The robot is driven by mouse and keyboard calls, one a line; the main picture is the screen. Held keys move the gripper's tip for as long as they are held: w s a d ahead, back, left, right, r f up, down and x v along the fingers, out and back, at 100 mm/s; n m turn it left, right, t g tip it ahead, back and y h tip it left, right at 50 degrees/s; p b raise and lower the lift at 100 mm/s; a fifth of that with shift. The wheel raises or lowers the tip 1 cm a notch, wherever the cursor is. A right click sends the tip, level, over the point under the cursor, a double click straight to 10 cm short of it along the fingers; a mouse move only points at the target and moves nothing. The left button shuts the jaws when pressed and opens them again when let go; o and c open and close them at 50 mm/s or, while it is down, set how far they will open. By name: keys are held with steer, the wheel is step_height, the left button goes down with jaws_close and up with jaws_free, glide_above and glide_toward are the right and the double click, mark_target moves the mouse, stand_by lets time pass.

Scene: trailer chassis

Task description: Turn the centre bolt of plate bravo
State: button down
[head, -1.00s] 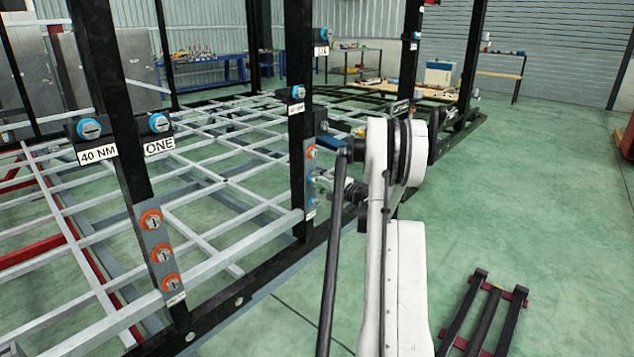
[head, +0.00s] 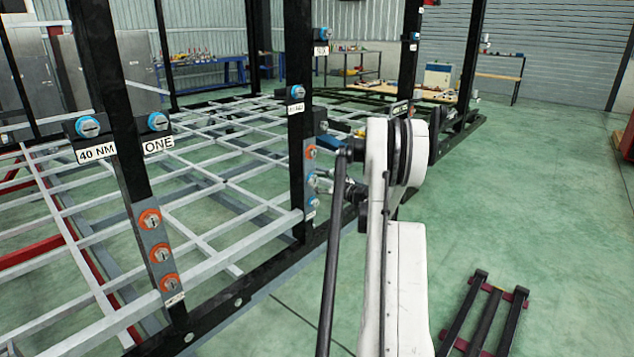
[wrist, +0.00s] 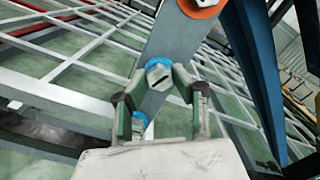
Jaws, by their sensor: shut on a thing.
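A narrow grey plate (head: 310,168) is mounted on a dark upright post. It carries an orange-ringed bolt (head: 311,152) at the top, a blue-ringed centre bolt (head: 312,180) and another blue-ringed bolt (head: 311,201) below. I cannot read its label. My gripper (head: 330,184) is at the centre bolt, partly hidden by my arm. In the wrist view, my gripper (wrist: 159,80) has its two fingers shut on the sides of the slotted centre bolt head (wrist: 158,71). The orange-ringed bolt (wrist: 201,4) and the lower blue bolt (wrist: 150,122) flank it on the plate.
A similar plate (head: 159,251) with several orange-ringed bolts is on the nearer post, under labels "40 NM" and "ONE". Pale chassis bars (head: 190,190) spread out behind the posts. A dark and red stand (head: 484,318) is on the floor at lower right. Green floor lies open at right.

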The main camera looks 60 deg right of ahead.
steer(key=m, duration=0.5)
steer(key=shift+s+f+m, duration=0.1)
steer(key=shift+m, duration=0.2)
steer(key=m, duration=1.1)
steer(key=shift+m, duration=0.4)
steer(key=m, duration=0.5)
steer(key=shift+m, duration=0.3)
steer(key=c, duration=1.4)
jaws_free()
steer(key=shift+c, duration=0.2)
steer(key=s+a, duration=0.1)
steer(key=s, duration=1.1)
